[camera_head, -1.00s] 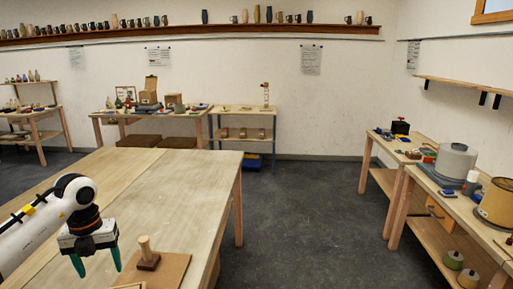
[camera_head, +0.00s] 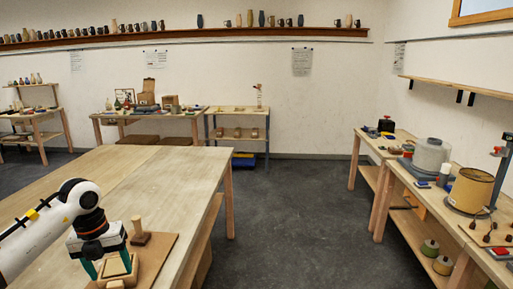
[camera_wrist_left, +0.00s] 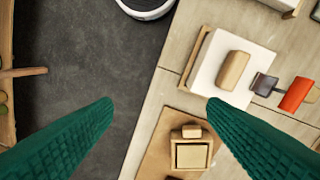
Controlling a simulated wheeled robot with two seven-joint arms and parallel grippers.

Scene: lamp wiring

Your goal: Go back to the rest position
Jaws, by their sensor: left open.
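My left gripper (camera_head: 112,264) is at the lower left of the head view, above the front of the wooden table (camera_head: 165,185). Its green fingers are apart, and in the left wrist view (camera_wrist_left: 160,103) nothing is between them. In the head view, a small square wooden tray (camera_head: 118,268) shows behind and between the fingers; whether they touch it I cannot tell. A dark block with a pale upright peg (camera_head: 138,228) stands on a brown board (camera_head: 160,255) just beyond. My right gripper is not in view.
The left wrist view shows a white pad (camera_wrist_left: 205,75) bearing a wooden block (camera_wrist_left: 233,70), with an orange-ended tool (camera_wrist_left: 296,94) beside it. The grey floor (camera_head: 290,215) right of the table is clear. A cluttered workbench (camera_head: 405,185) stands at the right.

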